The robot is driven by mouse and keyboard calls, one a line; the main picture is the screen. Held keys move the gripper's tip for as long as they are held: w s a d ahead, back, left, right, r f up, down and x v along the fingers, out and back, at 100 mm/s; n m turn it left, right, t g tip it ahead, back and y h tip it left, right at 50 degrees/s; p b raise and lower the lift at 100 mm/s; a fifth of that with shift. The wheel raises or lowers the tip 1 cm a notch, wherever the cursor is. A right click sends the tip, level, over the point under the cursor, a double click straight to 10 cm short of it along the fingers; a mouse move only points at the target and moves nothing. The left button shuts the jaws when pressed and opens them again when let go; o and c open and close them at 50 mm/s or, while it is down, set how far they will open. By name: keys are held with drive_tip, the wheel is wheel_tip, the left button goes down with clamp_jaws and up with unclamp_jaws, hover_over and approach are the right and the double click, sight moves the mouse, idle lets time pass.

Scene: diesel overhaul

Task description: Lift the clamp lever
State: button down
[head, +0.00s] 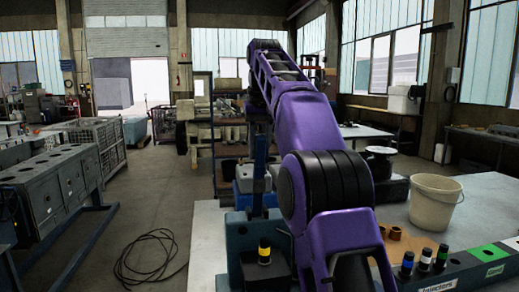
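I cannot make out the clamp lever in the head view. My purple arm rises from the bottom centre and covers much of the bench behind it. A blue upright post (259,172) stands just left of the arm, with blue fixture parts around its foot. Whether the lever belongs to it, I cannot tell. My gripper does not show.
A light bench top (208,240) carries a cream bucket (435,201), small brass-coloured rings (395,233) and a rack (455,276) with colour-banded injectors. A yellow-banded injector (264,252) stands left of my arm. A black cable (148,254) lies on the floor.

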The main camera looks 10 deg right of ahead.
drive_tip(key=c, duration=0.7)
unclamp_jaws()
drive_tip(key=shift+f, duration=0.2)
drive_tip(key=shift+o, duration=0.4)
drive_tip(key=shift+r, duration=0.1)
drive_tip(key=shift+s, duration=0.1)
